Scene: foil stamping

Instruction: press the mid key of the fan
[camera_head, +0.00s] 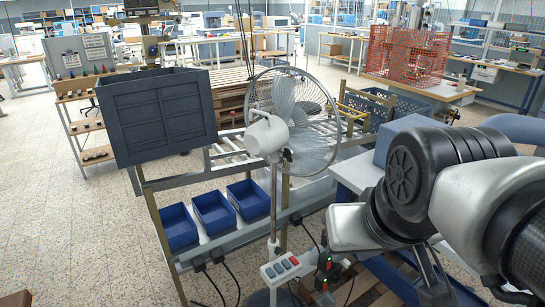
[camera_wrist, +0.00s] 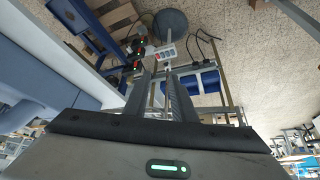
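The fan (camera_head: 267,135) stands upright in the middle of the head view, with a white motor housing, a round wire guard and a grey pole. A pale key box (camera_head: 287,269) with a row of keys, one of them red, sits low on the pole. The key box also shows in the wrist view (camera_wrist: 165,54), beyond my fingertips. My gripper (camera_wrist: 160,76) points towards it, its two dark fingers apart with nothing between them. A gap between the fingertips and the keys seems to show.
Dark boxes with red and green lights (camera_head: 325,264) are just right of the key box. Blue bins (camera_head: 213,212) line the rack behind the pole, with a dark crate (camera_head: 163,113) above. Cables hang nearby. Open floor (camera_head: 80,240) lies at left.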

